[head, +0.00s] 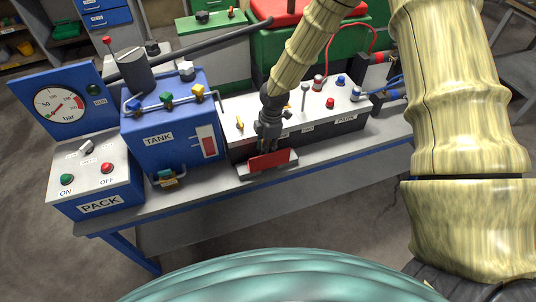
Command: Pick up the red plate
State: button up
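The red plate (268,161) is a small flat piece standing on edge at a grey-white holder (291,160) near the front edge of the bench. My gripper (267,146) points down right at the plate's top edge, with its dark fingers around or just above it. The fingers are small and dark here, so I cannot tell whether they are closed on the plate. The plate's upper edge is partly hidden by the fingers.
A blue TANK box (158,140) with coloured knobs stands left of the plate. A PACK control box (96,180) and a pressure gauge (60,104) are farther left. A white-topped panel (345,104) with knobs stands behind. Bare bench top (205,184) lies in front.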

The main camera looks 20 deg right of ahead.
jog(key=shift+a+f, duration=0.15)
jog(key=shift+f, duration=0.8)
grip_shut()
jog(key=shift+r, duration=0.15)
